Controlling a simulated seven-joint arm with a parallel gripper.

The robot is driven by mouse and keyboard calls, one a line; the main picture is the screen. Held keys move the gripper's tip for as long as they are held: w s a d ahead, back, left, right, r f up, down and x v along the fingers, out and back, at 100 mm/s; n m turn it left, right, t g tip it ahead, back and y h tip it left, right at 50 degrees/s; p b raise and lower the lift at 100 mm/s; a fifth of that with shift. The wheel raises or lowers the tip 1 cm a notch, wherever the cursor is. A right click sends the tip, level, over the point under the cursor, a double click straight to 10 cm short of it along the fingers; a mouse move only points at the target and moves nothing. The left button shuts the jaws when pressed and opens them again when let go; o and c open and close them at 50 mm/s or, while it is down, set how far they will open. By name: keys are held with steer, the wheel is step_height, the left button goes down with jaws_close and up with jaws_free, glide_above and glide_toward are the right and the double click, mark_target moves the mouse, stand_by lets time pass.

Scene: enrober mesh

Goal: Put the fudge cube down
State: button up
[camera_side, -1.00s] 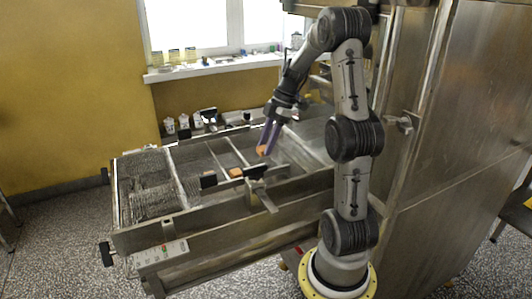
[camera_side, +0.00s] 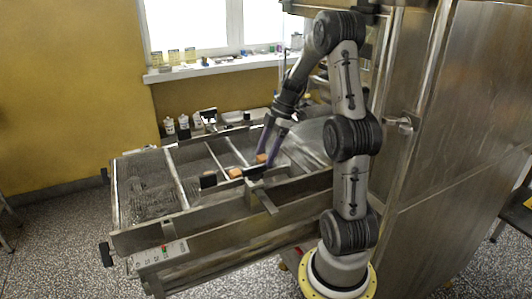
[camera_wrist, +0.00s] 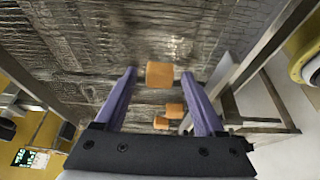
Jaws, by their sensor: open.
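An orange-brown fudge cube (camera_wrist: 159,75) sits between the tips of my gripper (camera_wrist: 158,77) in the wrist view, with a gap on each side. My gripper's two purple fingers are spread open. In the side view the same cube (camera_side: 261,158) is low on the mesh of the enrober (camera_side: 205,155), at the fingertips. In the wrist view two more cubes, one (camera_wrist: 174,110) and another (camera_wrist: 161,123), show nearer the gripper body. One of the others (camera_side: 235,172) is on the left of it in the side view.
A metal side rail (camera_side: 210,207) with black brackets runs along the near edge of the mesh. Thin crossbars (camera_side: 217,156) stand over the mesh. A big steel cabinet (camera_side: 455,130) is at the right. The mesh to the left is clear.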

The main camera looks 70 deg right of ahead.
steer(key=v, duration=0.7)
steer(key=a+r+m, duration=0.1)
steer(key=a, duration=0.4)
steer(key=a+r+m+h, duration=0.1)
steer(key=a+r, duration=0.1)
steer(key=a, duration=0.4)
steer(key=a+r+m+h, duration=0.1)
steer(key=a+r, duration=0.1)
steer(key=a, duration=0.3)
steer(key=shift+w+a+m+g, duration=0.3)
steer(key=shift+w+a, duration=0.05)
steer(key=s+a+f+m+t+h, duration=0.1)
steer(key=s+a+m+t, duration=0.2)
steer(key=s+a+m, duration=0.2)
steer(key=s+a, duration=0.3)
steer(key=a, duration=0.4)
steer(key=shift+s+f, duration=0.2)
steer(key=shift+s, duration=0.05)
steer(key=shift+a, duration=0.1)
steer(key=shift+c, duration=0.3)
